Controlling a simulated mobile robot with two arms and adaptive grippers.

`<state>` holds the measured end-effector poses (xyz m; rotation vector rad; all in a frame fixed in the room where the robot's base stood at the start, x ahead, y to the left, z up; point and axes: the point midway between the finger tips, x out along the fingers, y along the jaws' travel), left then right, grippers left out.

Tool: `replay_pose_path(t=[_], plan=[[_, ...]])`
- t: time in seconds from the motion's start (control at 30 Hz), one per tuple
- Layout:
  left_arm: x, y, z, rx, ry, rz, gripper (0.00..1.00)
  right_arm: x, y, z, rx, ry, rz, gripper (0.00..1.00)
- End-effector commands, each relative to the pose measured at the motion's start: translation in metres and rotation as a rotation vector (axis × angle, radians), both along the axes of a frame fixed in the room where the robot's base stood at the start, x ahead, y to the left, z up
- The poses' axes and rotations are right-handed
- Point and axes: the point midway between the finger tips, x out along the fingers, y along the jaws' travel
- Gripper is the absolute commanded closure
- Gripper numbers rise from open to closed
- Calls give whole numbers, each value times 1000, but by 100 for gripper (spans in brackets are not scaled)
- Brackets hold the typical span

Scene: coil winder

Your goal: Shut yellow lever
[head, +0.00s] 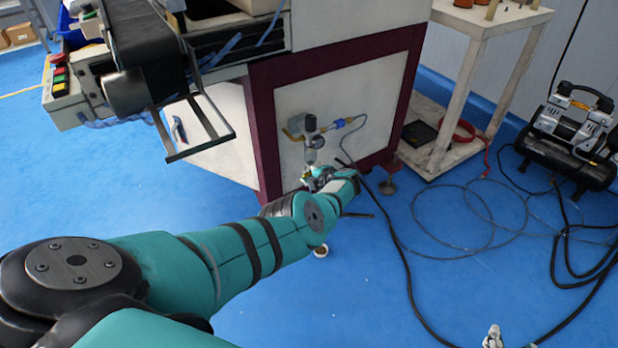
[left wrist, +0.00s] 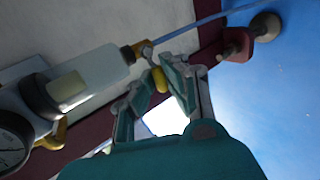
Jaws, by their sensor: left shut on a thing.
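The yellow lever (left wrist: 160,79) shows in the left wrist view as a small yellow piece on a valve below a white filter-regulator body (left wrist: 88,75). My left gripper (left wrist: 158,90) has its fingers on either side of the lever and is shut on it. In the head view my left gripper (head: 316,178) is at the lower end of the regulator (head: 312,135) on the machine's side panel, and the lever is too small and covered to make out. A small grey tip at the bottom right edge looks like my right gripper (head: 493,338); its jaws cannot be read.
The machine's maroon frame (head: 262,130) and a foot (head: 388,187) stand close to the gripper. A blue hose (left wrist: 215,22) runs past the fingers. A white shelf table (head: 455,90), a compressor (head: 572,130) and loose hoses (head: 470,255) lie to the right. Blue floor is free in front.

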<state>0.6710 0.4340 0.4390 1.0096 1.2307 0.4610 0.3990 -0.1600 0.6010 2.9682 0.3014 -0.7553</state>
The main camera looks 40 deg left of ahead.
Motion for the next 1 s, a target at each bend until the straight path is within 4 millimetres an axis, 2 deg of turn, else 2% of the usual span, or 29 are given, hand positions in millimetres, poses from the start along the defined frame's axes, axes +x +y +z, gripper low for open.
replay_pose_path(t=[0.47, 0.5, 0.67, 1.0], plan=[[0, -1, 0, 4, 14, -1, 100, 3, 2, 5, 7, -30, 2, 49], [0, -1, 0, 3, 14, -1, 87, 3, 2, 5, 7, -30, 2, 49], [0, -1, 0, 4, 13, -1, 66, 3, 2, 5, 7, -29, 2, 49], [0, 0, 1, 3, 6, 1, 65, 4, 1, 6, 7, -30, 1, 49]])
